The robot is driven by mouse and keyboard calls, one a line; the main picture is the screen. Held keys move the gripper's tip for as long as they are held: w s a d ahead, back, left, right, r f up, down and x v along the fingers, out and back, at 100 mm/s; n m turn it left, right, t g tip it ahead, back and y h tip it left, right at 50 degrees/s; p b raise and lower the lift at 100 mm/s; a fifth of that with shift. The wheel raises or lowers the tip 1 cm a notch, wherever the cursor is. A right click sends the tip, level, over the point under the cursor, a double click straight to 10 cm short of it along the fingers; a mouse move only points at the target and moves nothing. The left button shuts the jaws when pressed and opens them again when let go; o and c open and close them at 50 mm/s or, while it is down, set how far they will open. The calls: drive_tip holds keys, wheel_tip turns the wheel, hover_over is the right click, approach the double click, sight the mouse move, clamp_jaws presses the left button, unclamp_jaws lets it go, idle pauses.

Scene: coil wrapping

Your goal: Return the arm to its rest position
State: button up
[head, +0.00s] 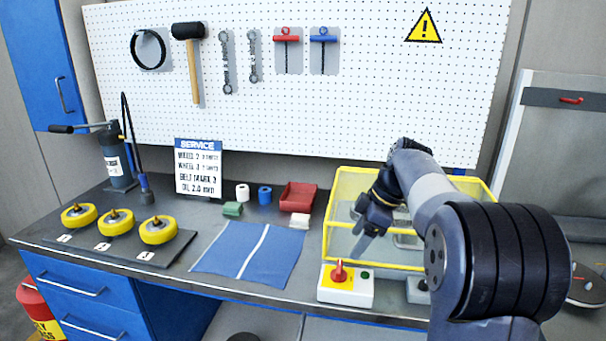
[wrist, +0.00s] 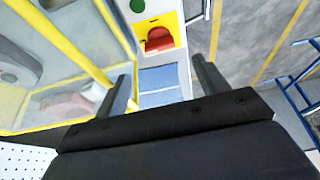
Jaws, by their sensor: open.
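My arm rises from the lower right in the head view. My gripper (head: 362,240) hangs in front of the yellow-framed clear box (head: 333,215), above and a little behind the switch box. In the wrist view my gripper (wrist: 165,88) shows two dark fingers spread apart with nothing between them. The white and yellow switch box (head: 345,292) with its red knob (head: 339,272) stands at the bench's front edge. The red knob also shows in the wrist view (wrist: 159,40), beyond the fingertips. My arm hides part of the clear box.
A blue cloth (head: 240,250), a red bin (head: 298,197) and a service sign (head: 198,170) are on the bench. Yellow wheels (head: 115,222) sit on a dark mat at the left. A grey box (head: 417,290) is right of the switch box. Tools hang on the pegboard (head: 350,110).

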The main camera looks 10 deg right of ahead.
sight(340, 266)
drive_tip(key=x, duration=0.9)
drive_tip(key=shift+s+d+r, duration=0.1)
drive_tip(key=shift+r, duration=0.1)
